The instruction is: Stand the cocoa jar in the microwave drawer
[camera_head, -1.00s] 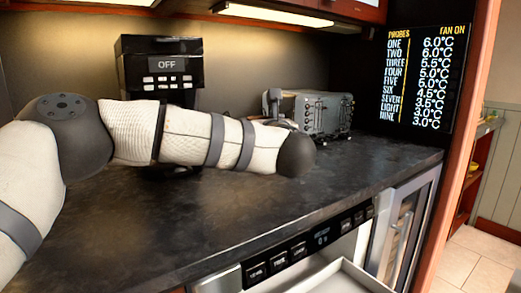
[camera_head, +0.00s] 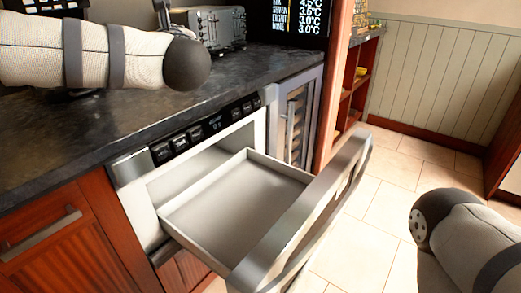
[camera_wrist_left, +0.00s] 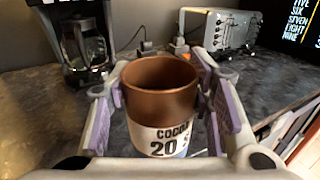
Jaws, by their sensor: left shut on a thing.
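The cocoa jar (camera_wrist_left: 160,98) shows in the left wrist view, with a copper-brown upper part, an open-looking round top and a white label reading COCOA 20. My left gripper (camera_wrist_left: 158,82) is shut on it, with purple-grey finger pads on both sides. The jar looks upright over the dark counter; I cannot tell if it touches it. In the head view my left forearm hides the jar. The microwave drawer (camera_head: 205,182) is pulled open below the counter and its tray is empty. My right arm shows at the lower right, its gripper out of view.
The dark counter (camera_head: 95,125) lies above and left of the drawer. A glass-fronted cooler (camera_head: 297,118) is right of the drawer. Floor beyond is clear.

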